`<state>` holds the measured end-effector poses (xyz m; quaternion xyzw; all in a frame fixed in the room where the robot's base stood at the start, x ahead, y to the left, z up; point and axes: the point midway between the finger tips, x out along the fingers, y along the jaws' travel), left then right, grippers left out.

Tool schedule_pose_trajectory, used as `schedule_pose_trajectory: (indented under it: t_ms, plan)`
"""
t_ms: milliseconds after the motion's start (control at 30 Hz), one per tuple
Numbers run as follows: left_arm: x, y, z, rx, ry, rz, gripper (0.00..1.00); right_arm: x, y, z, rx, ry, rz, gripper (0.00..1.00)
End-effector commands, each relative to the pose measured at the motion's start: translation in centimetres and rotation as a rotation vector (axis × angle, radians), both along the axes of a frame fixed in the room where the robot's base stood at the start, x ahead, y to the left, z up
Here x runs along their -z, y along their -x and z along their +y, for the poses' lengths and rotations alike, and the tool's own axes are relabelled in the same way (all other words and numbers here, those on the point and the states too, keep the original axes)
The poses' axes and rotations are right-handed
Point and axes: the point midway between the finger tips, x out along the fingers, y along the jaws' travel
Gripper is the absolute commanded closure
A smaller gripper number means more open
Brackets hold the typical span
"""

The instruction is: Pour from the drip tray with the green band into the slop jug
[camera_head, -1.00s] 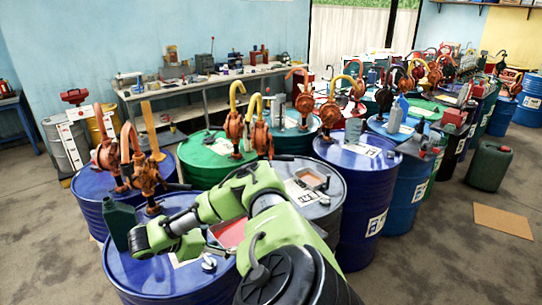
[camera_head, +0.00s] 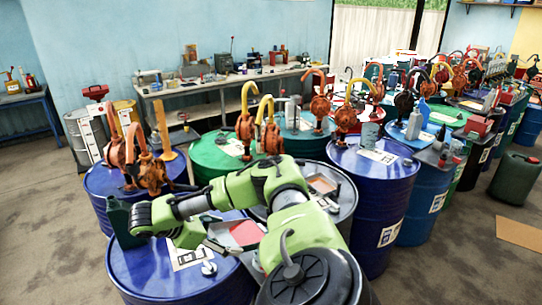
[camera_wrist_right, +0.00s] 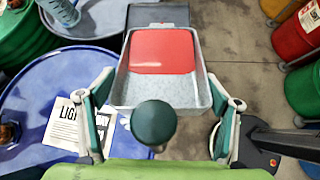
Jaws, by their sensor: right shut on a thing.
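The drip tray (camera_wrist_right: 185,92) is a grey metal pan with red liquid at its far end. In the head view the tray (camera_head: 245,233) shows in part beyond my right arm, over the front blue drum's right side. A dark green rounded part (camera_wrist_right: 153,122) stands at the tray's near edge; I cannot make out a band. A dark green jug (camera_head: 118,222) stands on the front blue drum, left of my right wrist. No label shows whether it is the slop jug. My left gripper is out of view.
The front blue drum (camera_head: 160,272) also carries a printed sheet (camera_head: 190,256) and a small metal fitting. Orange hand pumps (camera_head: 150,172) rise behind it. More drums crowd the right. A green canister (camera_head: 515,178) stands on the floor. Open floor lies at left.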

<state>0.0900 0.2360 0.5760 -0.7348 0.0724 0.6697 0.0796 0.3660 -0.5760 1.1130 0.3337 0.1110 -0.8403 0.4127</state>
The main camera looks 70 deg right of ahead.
Motion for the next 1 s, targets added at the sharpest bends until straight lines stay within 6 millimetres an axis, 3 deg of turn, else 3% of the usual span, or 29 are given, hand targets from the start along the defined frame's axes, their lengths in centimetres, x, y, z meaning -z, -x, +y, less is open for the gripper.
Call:
schedule_pose_trajectory:
  t_ms: [1000]
  plan:
    - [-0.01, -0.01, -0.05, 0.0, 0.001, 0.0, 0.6, -0.28, -0.29, 0.38, -0.002, -0.014, -0.011, 0.5]
